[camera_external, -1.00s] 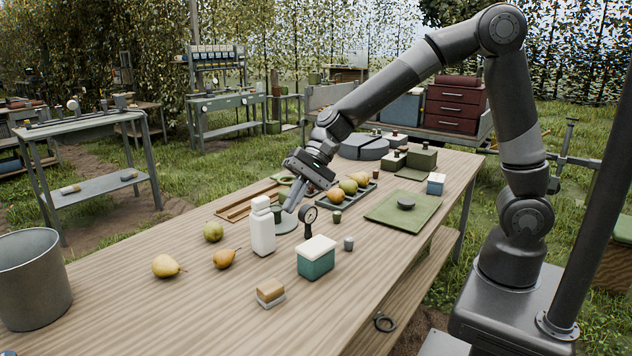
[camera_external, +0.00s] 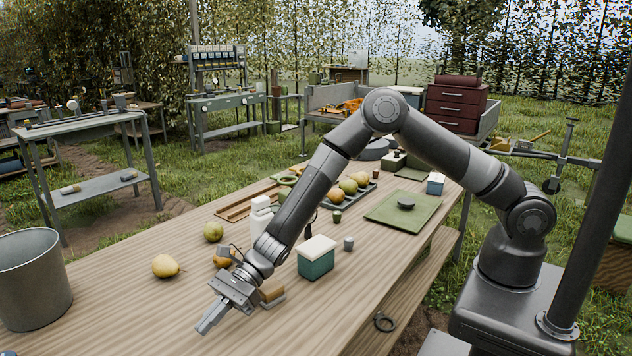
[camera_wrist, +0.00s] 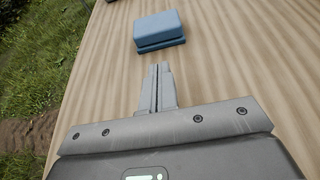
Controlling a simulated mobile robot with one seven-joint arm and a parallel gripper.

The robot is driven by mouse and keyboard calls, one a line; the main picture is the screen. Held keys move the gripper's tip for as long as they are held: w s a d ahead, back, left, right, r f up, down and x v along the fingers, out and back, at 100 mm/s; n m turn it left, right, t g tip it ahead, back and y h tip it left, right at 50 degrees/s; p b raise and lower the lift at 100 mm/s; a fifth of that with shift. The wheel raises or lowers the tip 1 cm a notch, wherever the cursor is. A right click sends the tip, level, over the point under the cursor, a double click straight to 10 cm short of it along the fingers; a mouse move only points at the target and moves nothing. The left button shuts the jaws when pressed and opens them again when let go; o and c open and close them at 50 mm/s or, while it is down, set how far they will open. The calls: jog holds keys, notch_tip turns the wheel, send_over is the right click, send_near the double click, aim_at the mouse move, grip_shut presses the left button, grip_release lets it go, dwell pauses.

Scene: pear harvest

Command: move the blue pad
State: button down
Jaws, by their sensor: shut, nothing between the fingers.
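The blue pad (camera_wrist: 158,27) lies on the wooden table near the top of the wrist view, just beyond my fingertips and apart from them. It looks like a lighter blue block on a darker blue base. I cannot make it out in the external view. My gripper (camera_wrist: 159,68) is shut and empty, its two fingers together and pointing toward the pad. In the external view my gripper (camera_external: 206,326) is low over the front part of the table, tilted down to the left. Its height above the table is hard to tell.
A metal bucket (camera_external: 34,282) stands at the left. The table's edge with grass beyond shows left in the wrist view.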

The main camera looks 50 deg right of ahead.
jog(key=a, duration=1.1)
jog(key=shift+a, duration=0.35)
jog(key=shift+a+f, duration=0.1)
jog(key=shift+f, duration=0.75)
jog(key=shift+f, duration=0.1)
